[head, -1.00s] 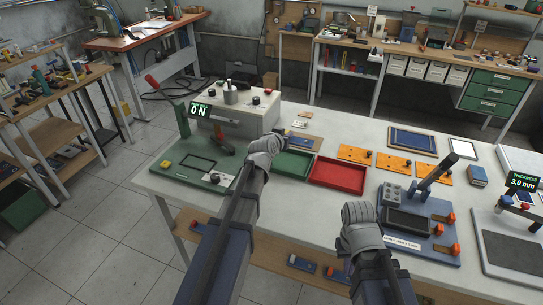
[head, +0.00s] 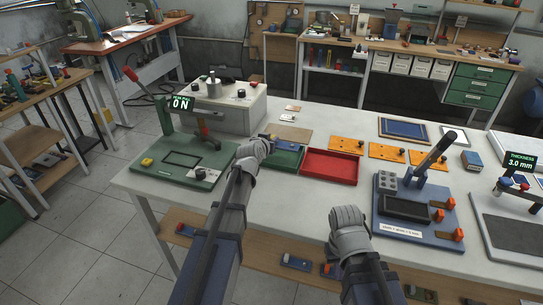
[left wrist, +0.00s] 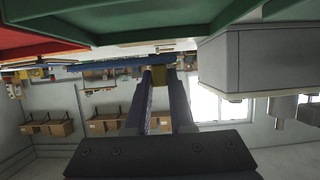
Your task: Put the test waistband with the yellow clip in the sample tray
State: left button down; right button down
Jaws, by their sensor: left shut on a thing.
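My left gripper (head: 266,138) is at the back left corner of the green tray (head: 297,161). In the left wrist view its fingers (left wrist: 160,80) are shut on a small yellow piece, which looks like the yellow clip (left wrist: 160,74). A blue strip (left wrist: 110,66) shows beside it, perhaps the waistband; its full shape is hidden. The red tray (head: 330,168) stands right of the green one. I cannot tell which is the sample tray. My right gripper (head: 348,218) is above the table's front part; its fingertips are hidden.
The green press stand (head: 180,165) with a 0 N display is left of my left gripper. A white box (head: 215,105) stands behind it. A blue lever fixture (head: 415,205) stands right of my right gripper.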

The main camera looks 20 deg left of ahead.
aim_at(272, 158)
pick_arm(q)
jog(key=shift+f, duration=0.1)
notch_tip(272, 158, down, 4)
jog(key=b, duration=0.3)
jog(key=shift+r+b, duration=0.25)
jog(key=shift+b, duration=0.05)
jog(key=shift+f+b, duration=0.55)
jog(key=shift+f, duration=0.1)
jog(key=c, duration=0.8)
grip_release()
